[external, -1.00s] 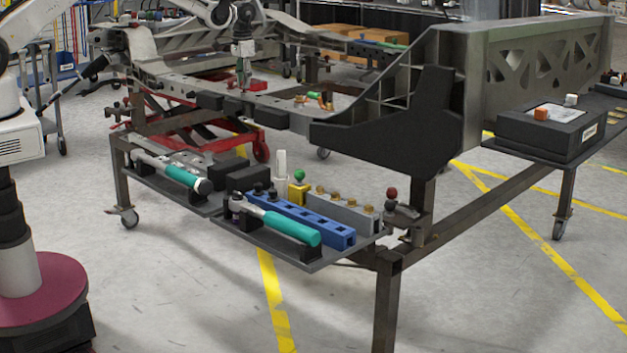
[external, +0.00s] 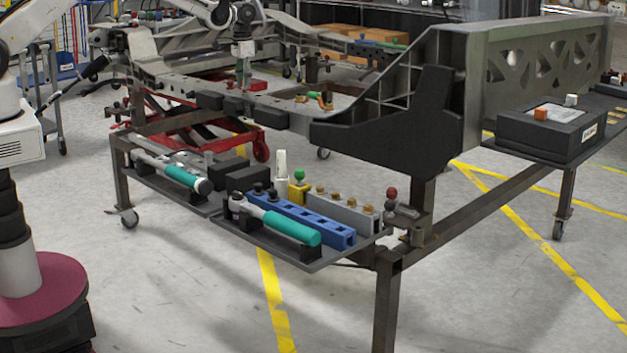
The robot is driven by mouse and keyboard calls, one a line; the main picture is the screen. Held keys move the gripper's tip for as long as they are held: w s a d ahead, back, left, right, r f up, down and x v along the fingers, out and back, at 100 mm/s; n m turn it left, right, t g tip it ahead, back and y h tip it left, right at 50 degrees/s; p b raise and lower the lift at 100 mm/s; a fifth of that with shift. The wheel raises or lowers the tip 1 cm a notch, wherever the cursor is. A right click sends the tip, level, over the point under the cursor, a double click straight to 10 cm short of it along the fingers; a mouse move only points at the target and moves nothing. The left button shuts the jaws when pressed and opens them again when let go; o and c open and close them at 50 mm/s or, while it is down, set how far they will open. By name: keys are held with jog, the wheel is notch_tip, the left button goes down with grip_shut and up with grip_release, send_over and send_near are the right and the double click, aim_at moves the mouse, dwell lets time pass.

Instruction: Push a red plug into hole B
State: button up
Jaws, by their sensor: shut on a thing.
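My gripper (external: 243,82) points straight down at the chassis rail (external: 178,86), at the upper middle of the external view. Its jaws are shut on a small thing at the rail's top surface. That thing is too small and too far off for me to tell its colour or how deep it sits. Hole B and any hole lettering cannot be made out at this distance. A red object (external: 258,86) shows just right of the jaws, apparently behind the rail.
Below the rail, a black tool shelf (external: 318,262) holds teal-handled tools (external: 290,228), a blue block (external: 330,232) and a grey block with brass pieces (external: 345,214). A red-topped knob (external: 391,193) stands at its right. A large black bracket (external: 410,135) rises right of the rail.

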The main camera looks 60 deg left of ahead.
jog(key=shift+f+b, duration=0.35)
jog(key=shift+f, duration=0.15)
jog(key=o, duration=0.8)
jog(key=shift+c, duration=0.6)
jog(key=shift+r, duration=0.15)
jog(key=shift+r+p, duration=1.1)
jog(key=shift+r, duration=2.3)
